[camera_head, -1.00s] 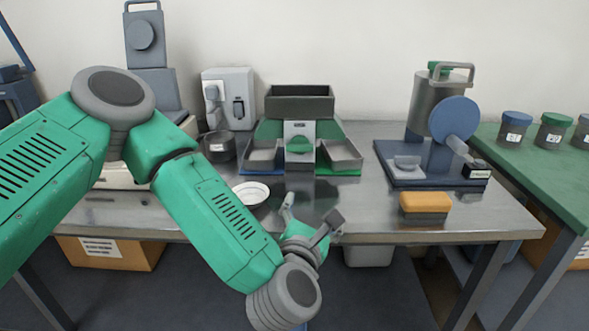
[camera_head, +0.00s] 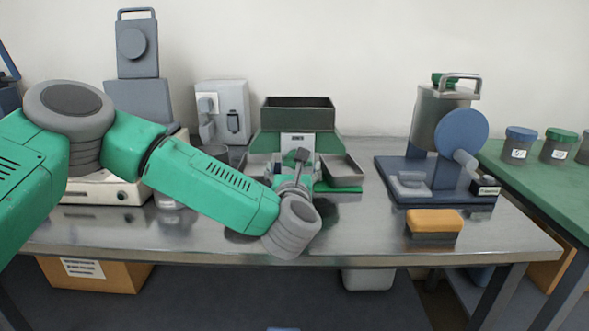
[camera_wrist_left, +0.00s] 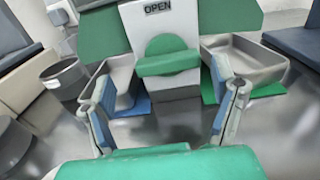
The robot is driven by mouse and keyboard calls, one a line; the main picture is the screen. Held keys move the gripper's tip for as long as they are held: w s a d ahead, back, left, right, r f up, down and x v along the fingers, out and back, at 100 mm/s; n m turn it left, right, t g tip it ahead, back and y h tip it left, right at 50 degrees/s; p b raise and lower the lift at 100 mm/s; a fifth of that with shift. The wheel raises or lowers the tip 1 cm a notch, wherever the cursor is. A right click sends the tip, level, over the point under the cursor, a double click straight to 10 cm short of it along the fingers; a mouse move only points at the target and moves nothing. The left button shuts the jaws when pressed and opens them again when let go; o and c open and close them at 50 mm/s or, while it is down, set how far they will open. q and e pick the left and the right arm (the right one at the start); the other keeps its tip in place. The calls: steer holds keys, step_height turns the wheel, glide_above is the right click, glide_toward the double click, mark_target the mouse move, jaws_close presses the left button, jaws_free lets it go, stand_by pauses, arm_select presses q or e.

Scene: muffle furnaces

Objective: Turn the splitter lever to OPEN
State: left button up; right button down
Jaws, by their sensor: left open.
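The splitter (camera_head: 298,117) stands at the back middle of the steel table, a grey hopper on a green body with a metal pan on each side. In the left wrist view its green lever (camera_wrist_left: 167,57) is a round knob with a horizontal bar, on a white plate under a label reading OPEN (camera_wrist_left: 161,7). My left gripper (camera_wrist_left: 165,95) is open and empty. Its two fingers stand apart, in front of and below the lever, one on each side of it. In the head view the left gripper (camera_head: 298,165) and wrist hide the lever. My right gripper is not in view.
A blue and grey machine (camera_head: 437,140) and an orange-topped sponge or brush (camera_head: 434,222) stand to the right. A dark pot (camera_wrist_left: 64,78) sits left of the splitter. Lidded jars (camera_head: 518,145) stand on the green table at right. The front of the steel table is largely clear.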

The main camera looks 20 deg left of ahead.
arm_select(q)
steer(key=shift+w, duration=0.8)
steer(key=shift+w+d+r, duration=0.1)
steer(key=shift+w+d, duration=0.1)
steer(key=shift+d, duration=0.3)
steer(key=shift+a, duration=0.35)
steer(key=c, duration=1.2)
steer(key=shift+o, duration=0.2)
steer(key=shift+a, duration=0.1)
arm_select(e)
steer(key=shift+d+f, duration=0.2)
